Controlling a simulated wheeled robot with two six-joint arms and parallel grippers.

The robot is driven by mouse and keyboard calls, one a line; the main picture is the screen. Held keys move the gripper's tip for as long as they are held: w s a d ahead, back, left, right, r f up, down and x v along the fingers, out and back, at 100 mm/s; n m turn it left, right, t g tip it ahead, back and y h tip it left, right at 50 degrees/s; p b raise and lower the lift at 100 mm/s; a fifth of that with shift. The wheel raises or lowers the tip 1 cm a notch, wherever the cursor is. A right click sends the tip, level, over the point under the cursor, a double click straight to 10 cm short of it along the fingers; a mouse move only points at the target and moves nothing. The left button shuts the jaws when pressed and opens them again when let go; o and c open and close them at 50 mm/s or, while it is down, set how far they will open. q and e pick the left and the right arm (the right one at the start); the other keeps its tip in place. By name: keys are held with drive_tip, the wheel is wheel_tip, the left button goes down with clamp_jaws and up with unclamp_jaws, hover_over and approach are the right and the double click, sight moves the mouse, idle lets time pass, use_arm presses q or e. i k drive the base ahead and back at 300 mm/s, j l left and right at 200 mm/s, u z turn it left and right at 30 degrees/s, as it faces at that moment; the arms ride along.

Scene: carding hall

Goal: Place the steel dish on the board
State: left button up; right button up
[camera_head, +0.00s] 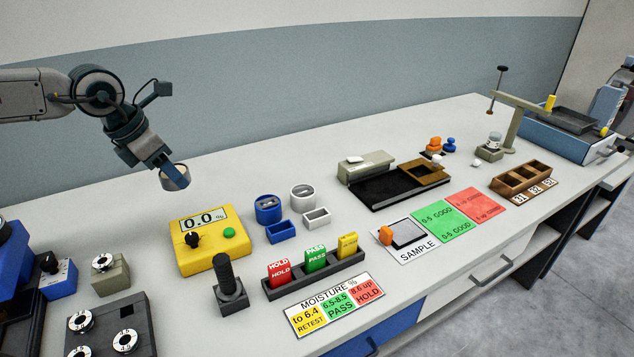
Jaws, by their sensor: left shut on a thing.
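My left gripper (168,170) is shut on a small round steel dish (175,180), which it holds in the air behind the yellow meter, tilted slightly. The gripper hides part of the dish's rim. A flat black board (393,193) lies on the bench right of centre, with a grey-green block (366,167) along its back and a brown wooden frame (424,172) at its right. The dish is well to the left of this board and apart from it. My right gripper is not in view.
A yellow meter (206,256) reading 0.0 % stands below the dish. Blue and white cups (268,209) stand between it and the board. A rack of coloured tags (314,275), a moisture card (334,306) and a SAMPLE card (419,256) lie nearer. Bench space behind the cups is clear.

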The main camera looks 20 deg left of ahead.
sight(383, 189)
drive_tip(key=i+l+u, duration=0.35)
drive_tip(key=l+u, duration=0.2)
drive_tip(key=i+l+u, duration=0.25)
drive_tip(key=l, duration=0.15)
drive_tip(key=l+u, duration=0.5)
drive_tip(key=l, duration=0.2)
